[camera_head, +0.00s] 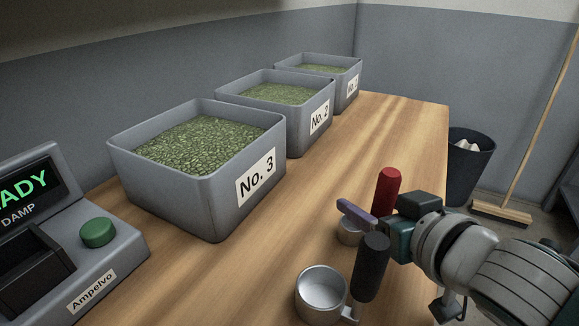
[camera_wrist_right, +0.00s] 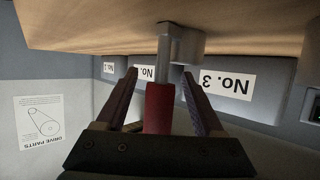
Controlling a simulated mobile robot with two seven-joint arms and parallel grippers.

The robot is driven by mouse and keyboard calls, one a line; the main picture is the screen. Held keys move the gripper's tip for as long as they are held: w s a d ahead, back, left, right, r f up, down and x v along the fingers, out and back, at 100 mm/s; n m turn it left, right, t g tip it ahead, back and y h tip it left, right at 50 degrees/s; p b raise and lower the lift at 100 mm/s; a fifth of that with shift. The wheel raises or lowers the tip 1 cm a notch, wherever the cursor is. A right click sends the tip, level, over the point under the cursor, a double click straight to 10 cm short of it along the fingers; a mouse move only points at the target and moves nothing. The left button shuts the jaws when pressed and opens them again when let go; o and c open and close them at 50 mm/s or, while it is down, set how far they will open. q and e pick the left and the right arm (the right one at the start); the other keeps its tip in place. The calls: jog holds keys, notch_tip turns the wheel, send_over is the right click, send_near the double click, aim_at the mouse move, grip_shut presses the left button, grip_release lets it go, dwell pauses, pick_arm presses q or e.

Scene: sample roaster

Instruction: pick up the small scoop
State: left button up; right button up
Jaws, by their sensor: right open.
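A scoop with an upright red handle (camera_head: 387,187) and a small metal cup (camera_head: 349,233) stands on the wooden counter; its cup is partly hidden behind my gripper. A second scoop with a black handle (camera_head: 371,266) and a larger-looking metal cup (camera_head: 321,291) stands nearer. My right gripper (camera_head: 357,214) is open at the red-handled scoop. In the right wrist view, the red handle (camera_wrist_right: 158,108) lies between the two spread fingers of my right gripper (camera_wrist_right: 161,84), with visible gaps beside it. My left gripper is not in view.
Grey bins No. 3 (camera_head: 215,203), No. 2 (camera_head: 312,135) and a third (camera_head: 350,92) hold green beans along the wall. A device with a green button (camera_head: 98,233) stands at left. The counter (camera_head: 405,125) is clear behind the scoops. A waste bin (camera_head: 468,175) and broom (camera_head: 502,212) are beyond its edge.

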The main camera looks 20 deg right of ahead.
jog(key=shift+w+f, duration=0.15)
jog(key=shift+w, duration=0.1)
grip_shut()
dwell(0.4)
